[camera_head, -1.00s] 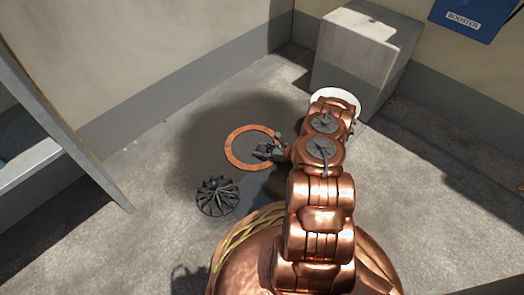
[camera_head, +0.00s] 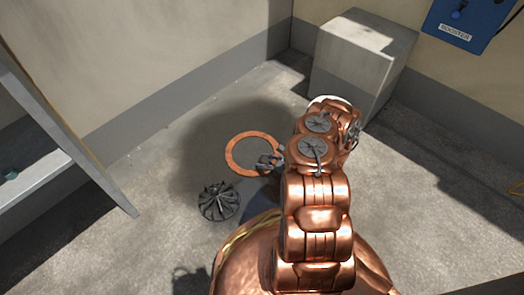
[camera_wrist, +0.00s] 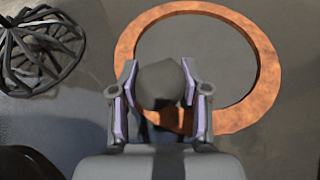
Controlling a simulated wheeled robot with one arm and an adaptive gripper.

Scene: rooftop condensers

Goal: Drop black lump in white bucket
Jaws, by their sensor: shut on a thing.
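My gripper (camera_wrist: 155,95) is shut on the black lump (camera_wrist: 160,80), a rounded dark grey piece between its two fingers in the wrist view. In the head view my gripper (camera_head: 270,161) shows small at the right side of a copper-coloured ring, and the lump cannot be made out there. The white bucket shows only as a bit of white rim (camera_head: 326,99) behind my arm, in front of the grey block. The rest of the bucket is hidden, and the wrist view does not show it.
The copper-coloured ring (camera_head: 233,168) lies on the floor below my gripper. A black spoked fan-like piece (camera_head: 219,202) lies nearer, to the left. A grey block (camera_head: 362,65) stands by the back wall. A metal shelf (camera_head: 70,165) is at the left. Floor at the right is clear.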

